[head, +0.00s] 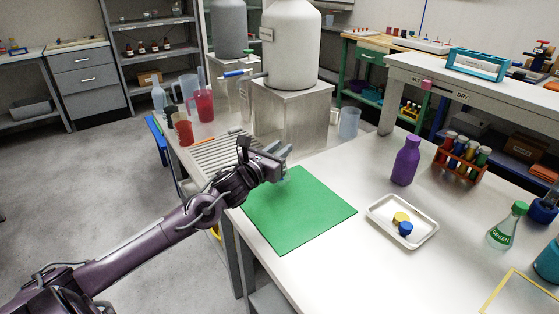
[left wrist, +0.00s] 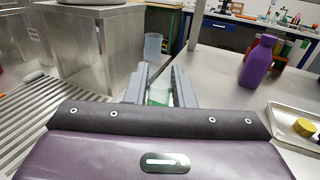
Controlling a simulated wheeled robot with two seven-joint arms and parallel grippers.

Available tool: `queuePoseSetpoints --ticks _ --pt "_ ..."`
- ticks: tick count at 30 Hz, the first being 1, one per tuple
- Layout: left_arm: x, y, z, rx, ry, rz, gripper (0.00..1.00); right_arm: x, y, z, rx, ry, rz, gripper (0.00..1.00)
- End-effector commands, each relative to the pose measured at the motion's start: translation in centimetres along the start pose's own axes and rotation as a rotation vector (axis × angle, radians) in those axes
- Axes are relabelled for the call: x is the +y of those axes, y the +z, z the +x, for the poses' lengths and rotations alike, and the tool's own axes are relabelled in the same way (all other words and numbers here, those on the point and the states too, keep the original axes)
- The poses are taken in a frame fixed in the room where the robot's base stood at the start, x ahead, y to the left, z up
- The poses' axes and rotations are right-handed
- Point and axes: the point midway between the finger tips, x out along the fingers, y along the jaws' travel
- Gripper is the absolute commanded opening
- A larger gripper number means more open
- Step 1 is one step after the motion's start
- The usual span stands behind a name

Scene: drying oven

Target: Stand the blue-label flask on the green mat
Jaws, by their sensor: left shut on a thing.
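The green mat (head: 300,215) lies flat and bare at the left part of the white bench. My left gripper (head: 279,160) is over the mat's back left edge, coming in from the left. In the left wrist view its two grey fingers (left wrist: 160,87) are close around a clear, greenish glassy thing (left wrist: 158,94). Most of that thing is hidden by the gripper, and I see no label, so I cannot tell whether it is the blue-label flask. A flask with a green cap and green label (head: 503,228) stands at the right. My right gripper is not in view.
A purple bottle (head: 405,163) and a white tray (head: 376,207) with yellow and blue pieces stand right of the mat. A tube rack (head: 462,160) stands behind them. A metal stand (head: 290,115) with a large white tank and a ribbed drain board (head: 215,153) are beyond the mat.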

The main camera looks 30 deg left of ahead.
Motion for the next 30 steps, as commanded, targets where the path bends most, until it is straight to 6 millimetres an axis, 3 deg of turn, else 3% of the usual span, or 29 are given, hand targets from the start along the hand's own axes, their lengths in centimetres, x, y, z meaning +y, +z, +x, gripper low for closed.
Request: queuePoseSetpoints --ticks 6,19,20,24,30 --pt "-0.1 -3.2 0.0 0.002 0.0 -0.003 0.0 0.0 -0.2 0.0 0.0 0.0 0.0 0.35" --pt "-0.1 -3.6 0.0 0.001 -0.001 0.0 0.0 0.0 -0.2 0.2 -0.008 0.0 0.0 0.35" --pt "-0.1 -3.5 0.0 0.002 -0.001 0.0 0.25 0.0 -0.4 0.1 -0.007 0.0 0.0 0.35" --pt "-0.1 -3.5 0.0 0.002 -0.001 0.0 0.43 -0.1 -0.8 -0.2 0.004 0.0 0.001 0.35" --pt "-0.1 -3.5 0.0 0.002 -0.001 0.0 0.44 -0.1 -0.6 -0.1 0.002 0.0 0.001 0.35"
